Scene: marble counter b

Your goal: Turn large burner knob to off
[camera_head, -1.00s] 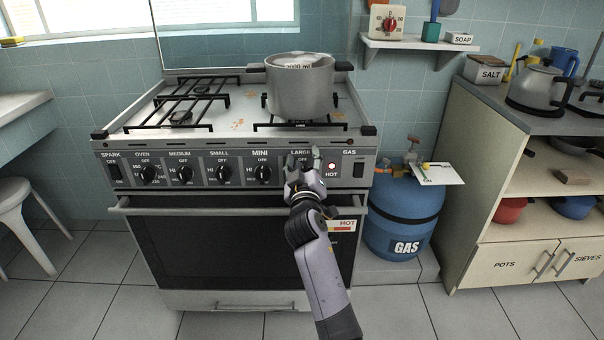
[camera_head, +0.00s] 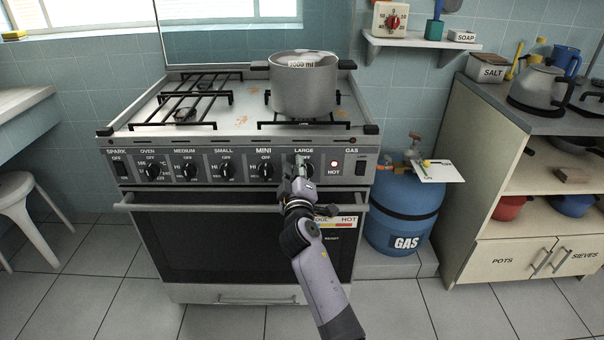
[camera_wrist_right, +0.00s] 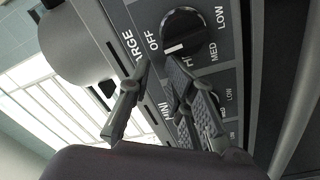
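The large burner knob (camera_wrist_right: 183,32) is black and round, with OFF, HI, MED and LOW printed around it. In the right wrist view its white mark lies on the side between OFF and HI. In the head view the knob is mostly hidden behind my right gripper (camera_head: 300,165), under the LARGE label on the stove's front panel. In the right wrist view the right gripper (camera_wrist_right: 158,64) has its two fingers apart with nothing between them. Its tips are just short of the knob; I cannot tell if one touches it. My left gripper is out of view.
The oven handle (camera_head: 165,205) runs below. A blue gas cylinder (camera_head: 403,205) stands right.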

